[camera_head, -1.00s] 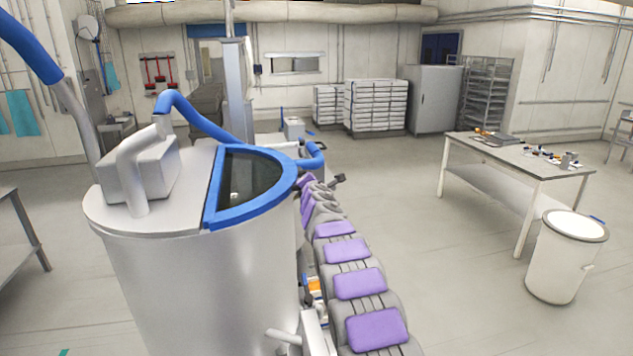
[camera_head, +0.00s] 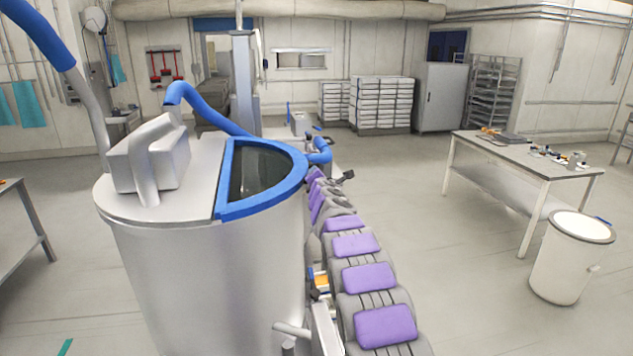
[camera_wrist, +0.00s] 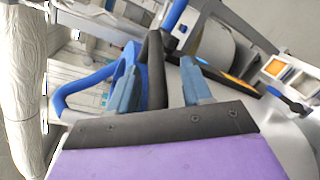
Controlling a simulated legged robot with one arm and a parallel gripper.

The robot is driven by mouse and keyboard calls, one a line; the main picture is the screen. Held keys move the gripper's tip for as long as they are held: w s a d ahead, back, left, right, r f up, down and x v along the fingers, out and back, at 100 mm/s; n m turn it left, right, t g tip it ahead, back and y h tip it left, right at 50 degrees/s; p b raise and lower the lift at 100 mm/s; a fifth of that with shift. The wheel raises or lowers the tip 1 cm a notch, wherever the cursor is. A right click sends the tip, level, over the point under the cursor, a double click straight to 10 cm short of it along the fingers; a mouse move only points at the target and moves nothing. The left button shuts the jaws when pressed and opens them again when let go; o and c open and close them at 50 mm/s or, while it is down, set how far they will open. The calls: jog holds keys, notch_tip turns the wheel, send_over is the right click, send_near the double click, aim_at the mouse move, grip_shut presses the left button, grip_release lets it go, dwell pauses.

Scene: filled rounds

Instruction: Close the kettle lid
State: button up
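The kettle is a large steel vat (camera_head: 215,285) at left centre in the head view. Its top has a steel cover with a box housing on the left and a D-shaped blue rim (camera_head: 262,207) around a dark area on the right. I cannot tell whether that dark area is glass or an opening. Blue tubing (camera_wrist: 85,88) lies left of the fingers.
A table with small items (camera_head: 520,148) and a white bin (camera_head: 572,255) stand at the right. Stacked white crates (camera_head: 382,102) and a grey cabinet (camera_head: 440,98) stand at the back. A blue hose (camera_head: 28,32) is at upper left. Open floor lies between kettle and table.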

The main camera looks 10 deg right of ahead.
jog(key=shift+s+d+f+b, duration=0.1)
jog(key=shift+s+d+b, duration=0.15)
jog(key=shift+s+b, duration=0.55)
jog(key=s+a+r+b, duration=0.2)
jog(key=s+b, duration=0.7)
jog(key=s, duration=0.6)
jog(key=shift+a+r, duration=0.15)
jog(key=shift+a, duration=0.35)
jog(key=shift+s, duration=0.1)
